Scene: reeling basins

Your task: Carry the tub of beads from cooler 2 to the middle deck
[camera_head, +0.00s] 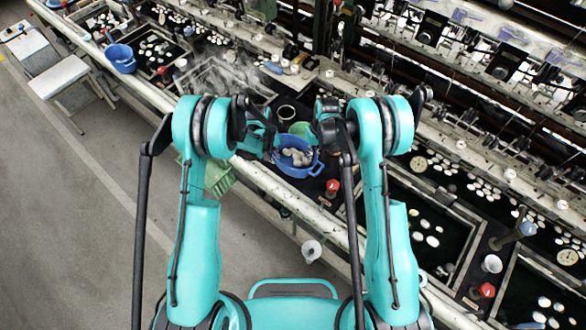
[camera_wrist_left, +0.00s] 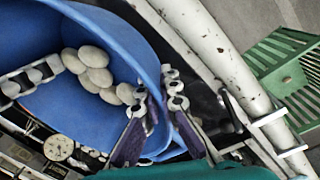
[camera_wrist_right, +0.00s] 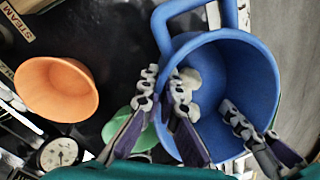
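The blue tub (camera_head: 311,167) holds several pale, rounded white pieces (camera_head: 296,155) and is in front of me, between my two grippers. My left gripper (camera_head: 268,146) has one finger inside and one outside the tub's wall; the left wrist view shows the tub (camera_wrist_left: 60,25) and its pieces (camera_wrist_left: 95,70) beside the fingers (camera_wrist_left: 157,88). My right gripper (camera_head: 322,118) pinches the opposite wall; the right wrist view shows the tub (camera_wrist_right: 245,75) and the fingers (camera_wrist_right: 164,85) around its rim. I cannot tell whether the tub touches the surface below.
A green bowl (camera_head: 299,129) and an orange bowl (camera_wrist_right: 55,88) are close to the tub. A green crate (camera_head: 212,180) is beside the pale rail. A dial gauge (camera_wrist_right: 58,153) stands near the orange bowl. Another blue tub (camera_head: 121,60) is at the far left. Open floor lies left.

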